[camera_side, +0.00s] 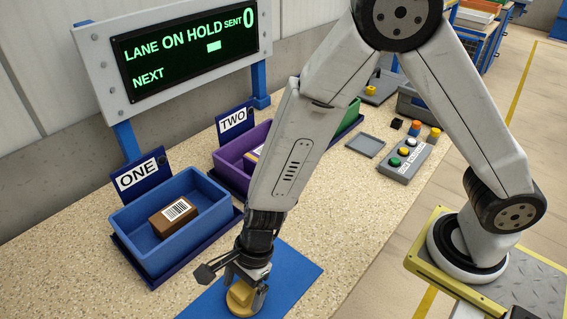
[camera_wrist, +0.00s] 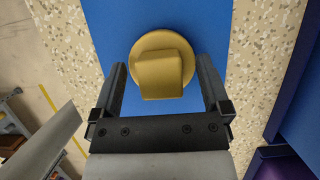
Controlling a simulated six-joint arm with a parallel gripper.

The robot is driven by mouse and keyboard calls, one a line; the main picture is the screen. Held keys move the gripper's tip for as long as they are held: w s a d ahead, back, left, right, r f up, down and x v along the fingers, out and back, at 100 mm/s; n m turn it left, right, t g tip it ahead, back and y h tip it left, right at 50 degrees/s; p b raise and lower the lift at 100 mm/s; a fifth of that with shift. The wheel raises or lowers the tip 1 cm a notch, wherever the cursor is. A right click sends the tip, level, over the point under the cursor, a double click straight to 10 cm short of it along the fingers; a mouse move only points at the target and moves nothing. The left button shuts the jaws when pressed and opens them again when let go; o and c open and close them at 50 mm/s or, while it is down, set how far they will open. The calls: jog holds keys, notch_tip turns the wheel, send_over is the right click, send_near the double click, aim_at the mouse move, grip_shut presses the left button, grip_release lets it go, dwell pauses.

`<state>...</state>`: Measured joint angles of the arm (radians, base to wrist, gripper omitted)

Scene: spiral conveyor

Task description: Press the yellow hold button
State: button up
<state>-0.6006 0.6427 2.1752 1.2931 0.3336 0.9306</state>
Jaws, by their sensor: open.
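A grey button box (camera_side: 396,172) stands at the right of the counter, with several round coloured buttons. My gripper (camera_side: 246,287) is well away from the box, low over the blue mat at the front. It is open around a mustard-yellow piece (camera_side: 240,298) with a round base and a blocky top. In the wrist view, this piece (camera_wrist: 163,72) lies between the fingers (camera_wrist: 161,88), with gaps on both sides.
A screen (camera_side: 185,50) reads "LANE ON HOLD", "SENT 0", "NEXT". The blue bin ONE (camera_side: 128,222) holds a brown barcoded box (camera_side: 174,216). The purple bin TWO (camera_side: 228,160) is partly hidden by my arm. A grey tray (camera_side: 366,145) lies beside the button box.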

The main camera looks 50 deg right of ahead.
aim_at(242, 287)
grip_shut()
jog(key=shift+r, duration=0.15)
jog(key=shift+r, duration=4.85)
jog(key=shift+w, duration=0.1)
